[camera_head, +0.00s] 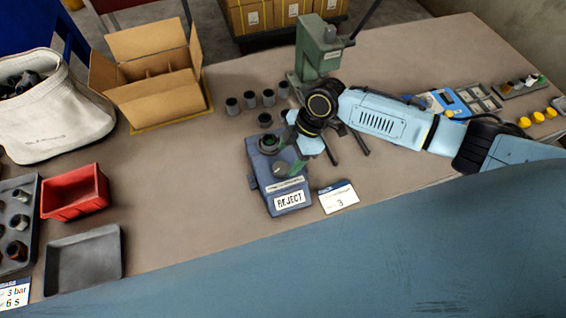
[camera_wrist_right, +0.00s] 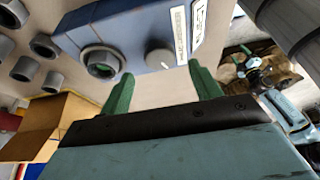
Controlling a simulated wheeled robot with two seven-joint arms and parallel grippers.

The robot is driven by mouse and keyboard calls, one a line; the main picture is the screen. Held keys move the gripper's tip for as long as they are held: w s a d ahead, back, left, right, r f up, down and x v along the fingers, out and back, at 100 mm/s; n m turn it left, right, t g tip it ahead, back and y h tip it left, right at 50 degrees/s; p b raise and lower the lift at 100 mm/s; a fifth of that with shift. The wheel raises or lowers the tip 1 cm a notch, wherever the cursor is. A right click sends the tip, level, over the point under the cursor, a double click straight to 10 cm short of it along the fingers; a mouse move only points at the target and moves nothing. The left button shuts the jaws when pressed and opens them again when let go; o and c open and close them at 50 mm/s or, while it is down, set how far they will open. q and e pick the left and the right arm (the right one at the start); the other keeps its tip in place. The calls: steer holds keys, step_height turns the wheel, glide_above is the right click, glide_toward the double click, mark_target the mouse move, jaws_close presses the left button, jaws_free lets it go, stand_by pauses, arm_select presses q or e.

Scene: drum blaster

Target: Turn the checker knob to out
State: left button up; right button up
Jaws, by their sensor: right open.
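The checker (camera_head: 264,182) is a blue-grey box with a REJECT label on its front, standing mid-table. Its round grey knob (camera_head: 280,169) is on top, near a dark ring-shaped socket (camera_head: 268,143). My right gripper (camera_head: 285,158) is over the checker, its green fingers open and apart. In the right wrist view the knob (camera_wrist_right: 159,60) shows between and beyond the open fingertips (camera_wrist_right: 162,80), with the socket (camera_wrist_right: 102,63) to its left. I cannot tell whether a finger touches the checker. The knob's pointer direction is too small to read. My left gripper is not in view.
Several dark cups (camera_head: 250,98) stand behind the checker, beside a green press (camera_head: 318,55). A card (camera_head: 338,197) lies right of the checker. A red bin (camera_head: 75,192), a grey tray (camera_head: 84,260) and an open carton (camera_head: 160,100) are left. Table left of the checker is clear.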

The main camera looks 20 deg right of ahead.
mark_target(281, 168)
steer(key=shift+x, duration=2.4)
steer(key=c, duration=1)
